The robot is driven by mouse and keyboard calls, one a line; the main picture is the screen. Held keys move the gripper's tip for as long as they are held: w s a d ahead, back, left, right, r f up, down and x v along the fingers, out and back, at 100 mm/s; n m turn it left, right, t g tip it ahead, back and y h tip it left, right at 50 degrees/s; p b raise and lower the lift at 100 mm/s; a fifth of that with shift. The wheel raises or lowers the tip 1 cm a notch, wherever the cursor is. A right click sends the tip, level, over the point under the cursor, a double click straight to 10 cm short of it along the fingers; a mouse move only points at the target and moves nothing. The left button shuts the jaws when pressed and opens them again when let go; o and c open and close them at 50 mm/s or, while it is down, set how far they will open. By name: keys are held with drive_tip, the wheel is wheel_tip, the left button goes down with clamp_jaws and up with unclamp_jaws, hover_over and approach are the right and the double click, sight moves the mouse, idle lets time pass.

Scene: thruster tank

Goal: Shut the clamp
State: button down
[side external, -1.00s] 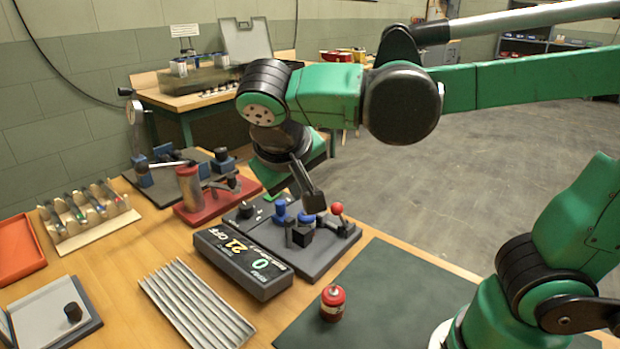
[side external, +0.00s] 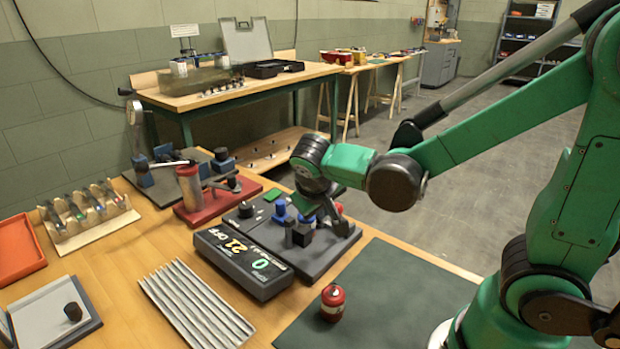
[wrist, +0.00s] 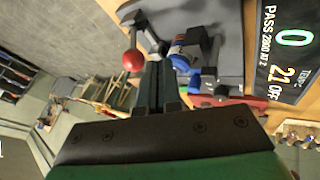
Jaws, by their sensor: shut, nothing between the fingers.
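The clamp is on a dark grey base plate (side external: 318,264). The fingers (wrist: 160,82) point at the clamp area in the wrist view. Blue parts (wrist: 185,57) sit just right of the fingertips. I cannot tell whether fingers and lever touch.
A display box (side external: 243,262) stands in front of the plate, reading 0 and 21 OFF. A red canister (side external: 332,303) stands on the dark green mat (side external: 390,300). A red-based fixture (side external: 200,208) is left of the plate. A ribbed grey tray (side external: 195,305) lies at the front.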

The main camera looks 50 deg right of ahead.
drive_tip(key=shift+s+d, duration=0.1)
drive_tip(key=shift+d, duration=0.35)
drive_tip(key=shift+d, duration=0.1)
drive_tip(key=shift+d+r+y, duration=0.2)
drive_tip(key=shift+y, duration=0.1)
drive_tip(key=shift+d+r+y, duration=0.15)
drive_tip(key=shift+d+y, duration=0.1)
drive_tip(key=shift+y, duration=0.05)
drive_tip(key=shift+d+r+y, duration=0.35)
drive_tip(key=shift+d+y, duration=0.25)
drive_tip(key=shift+d, duration=0.05)
drive_tip(key=d+m+y, duration=0.1)
drive_tip(key=d+y, duration=0.5)
drive_tip(key=d, duration=0.1)
drive_tip(key=shift+d+r+y, duration=0.15)
drive_tip(key=shift+r+y, duration=0.25)
drive_tip(key=shift+r, duration=0.2)
